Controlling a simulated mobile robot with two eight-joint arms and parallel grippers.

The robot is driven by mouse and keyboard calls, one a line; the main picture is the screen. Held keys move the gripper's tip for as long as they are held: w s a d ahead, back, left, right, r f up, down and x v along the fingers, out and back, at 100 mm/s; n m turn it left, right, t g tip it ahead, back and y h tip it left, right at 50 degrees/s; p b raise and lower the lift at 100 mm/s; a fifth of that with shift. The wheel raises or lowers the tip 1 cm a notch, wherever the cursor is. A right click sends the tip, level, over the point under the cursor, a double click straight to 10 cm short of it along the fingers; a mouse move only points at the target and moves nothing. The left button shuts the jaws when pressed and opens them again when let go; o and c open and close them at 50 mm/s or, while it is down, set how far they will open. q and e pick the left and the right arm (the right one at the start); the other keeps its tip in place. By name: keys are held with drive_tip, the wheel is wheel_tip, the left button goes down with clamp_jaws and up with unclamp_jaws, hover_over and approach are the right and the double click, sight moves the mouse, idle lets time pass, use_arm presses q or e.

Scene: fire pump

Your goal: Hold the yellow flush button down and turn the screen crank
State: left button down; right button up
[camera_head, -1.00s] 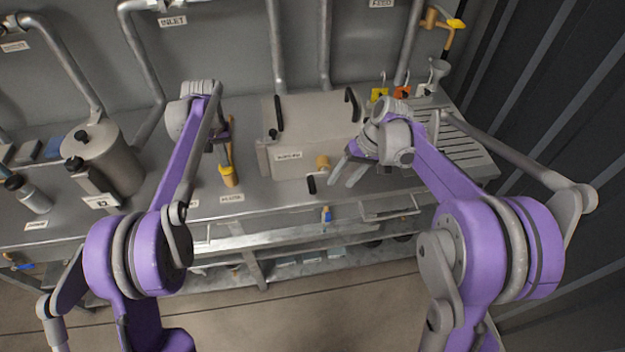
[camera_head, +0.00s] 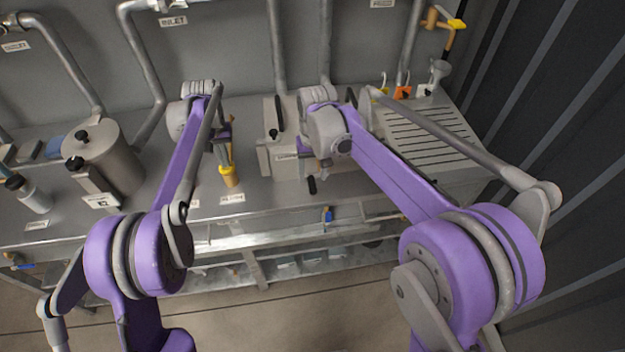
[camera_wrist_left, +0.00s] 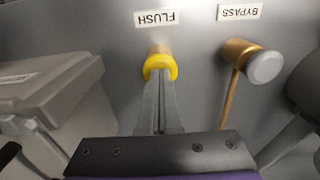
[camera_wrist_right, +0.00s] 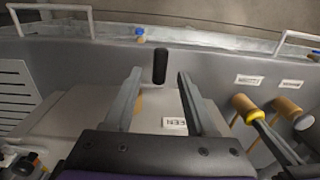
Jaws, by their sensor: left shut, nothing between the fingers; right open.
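The yellow flush button (camera_wrist_left: 160,66) is on the panel under the FLUSH label; it also shows in the head view (camera_head: 230,180) and right wrist view (camera_wrist_right: 241,101). My left gripper (camera_wrist_left: 160,84) is shut with its fingertips at the button, apparently touching; how far it is pressed I cannot tell. The screen crank's black handle (camera_wrist_right: 160,66) stands out from the screen box (camera_wrist_right: 75,112); it also shows in the head view (camera_head: 312,185). My right gripper (camera_wrist_right: 155,72) is open, its fingers on either side of the handle's line, apparently short of it. The crank's brass hub is partly hidden by a finger.
The bypass knob (camera_wrist_left: 264,66) sits beside the flush button. A cylindrical tank (camera_head: 118,158) stands at the left of the bench. A slotted drain board (camera_head: 430,132) lies to the right. A rail (camera_wrist_right: 210,38) runs along the bench front.

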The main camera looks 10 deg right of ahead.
sight(313, 183)
drive_tip(key=shift+a+f, duration=0.1)
drive_tip(key=shift+f, duration=1.7)
clamp_jaws()
